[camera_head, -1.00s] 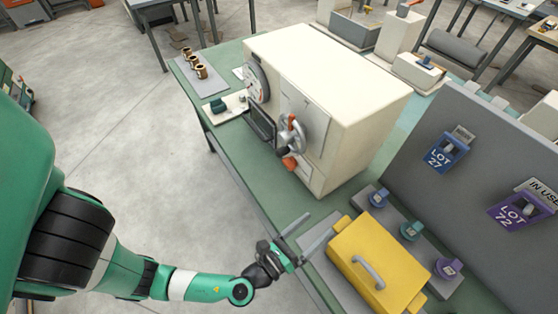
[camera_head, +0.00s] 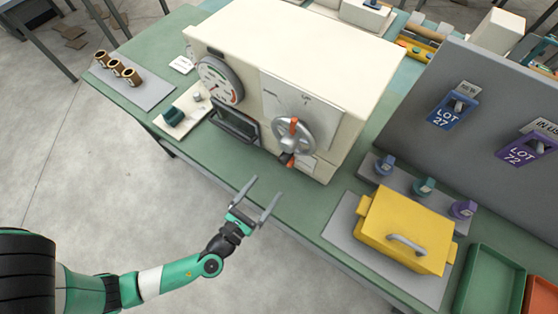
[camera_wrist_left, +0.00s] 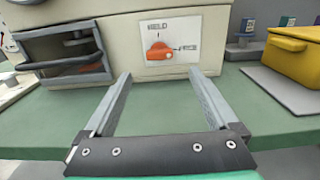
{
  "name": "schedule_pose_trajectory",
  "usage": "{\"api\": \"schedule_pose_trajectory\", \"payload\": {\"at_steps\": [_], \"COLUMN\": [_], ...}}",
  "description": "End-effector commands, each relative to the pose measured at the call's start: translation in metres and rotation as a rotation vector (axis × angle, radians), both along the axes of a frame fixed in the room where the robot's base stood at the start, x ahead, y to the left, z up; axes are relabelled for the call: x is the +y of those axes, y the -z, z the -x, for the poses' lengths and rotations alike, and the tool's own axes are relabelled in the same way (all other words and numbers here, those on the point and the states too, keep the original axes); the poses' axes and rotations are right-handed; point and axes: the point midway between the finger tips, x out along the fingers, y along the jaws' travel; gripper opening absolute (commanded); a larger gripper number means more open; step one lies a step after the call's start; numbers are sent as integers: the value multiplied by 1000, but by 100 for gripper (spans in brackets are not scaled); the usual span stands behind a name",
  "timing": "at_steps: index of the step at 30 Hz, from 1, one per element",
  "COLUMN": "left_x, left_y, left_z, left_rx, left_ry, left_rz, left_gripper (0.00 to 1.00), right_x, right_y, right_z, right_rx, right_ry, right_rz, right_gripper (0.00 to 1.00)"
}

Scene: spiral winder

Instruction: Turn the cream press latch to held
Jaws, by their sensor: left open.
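The cream press (camera_head: 300,65) is a large cream box on the green bench. Its orange latch (camera_head: 286,158) is low on the front, below the silver handwheel (camera_head: 293,138), and is partly hidden in the head view. In the left wrist view the orange latch (camera_wrist_left: 159,51) sits on a white plate marked HELD at the top and FREE at the right. Its narrow end appears to lie toward FREE. My left gripper (camera_head: 263,190) is open and empty in front of the latch, apart from it. In the wrist view its fingers (camera_wrist_left: 160,76) stand either side below the latch.
A yellow case (camera_head: 405,230) stands on a grey mat to the right. A dark-framed recess (camera_head: 236,124) and a dial (camera_head: 220,80) are left of the latch. The bench strip before the press is clear.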

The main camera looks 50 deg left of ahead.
Motion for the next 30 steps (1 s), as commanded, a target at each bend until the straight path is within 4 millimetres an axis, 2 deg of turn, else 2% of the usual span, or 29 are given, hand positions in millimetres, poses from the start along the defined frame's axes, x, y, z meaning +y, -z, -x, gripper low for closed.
{"api": "schedule_pose_trajectory", "payload": {"at_steps": [6,12,16,23,24,26,30], "left_x": [16,26,28,28,28,28,28], "left_y": [0,0,0,0,0,0,0], "left_z": [-48,-82,-90,-92,-92,-92,-91], "left_rx": [-3,-1,0,0,0,0,0], "left_ry": [-7,-4,-1,-1,-1,-1,-1], "left_rz": [1,1,0,0,0,1,1], "left_gripper": [92,92,92,92,91,80,55], "right_x": [0,0,0,0,0,0,0], "right_y": [7,9,9,9,9,9,9], "right_z": [0,0,0,0,0,0,0], "right_rx": [0,0,0,0,0,0,0], "right_ry": [0,0,0,0,0,0,0], "right_rz": [0,0,0,0,0,0,0], "right_gripper": [47,47,47,47,47,47,47]}}
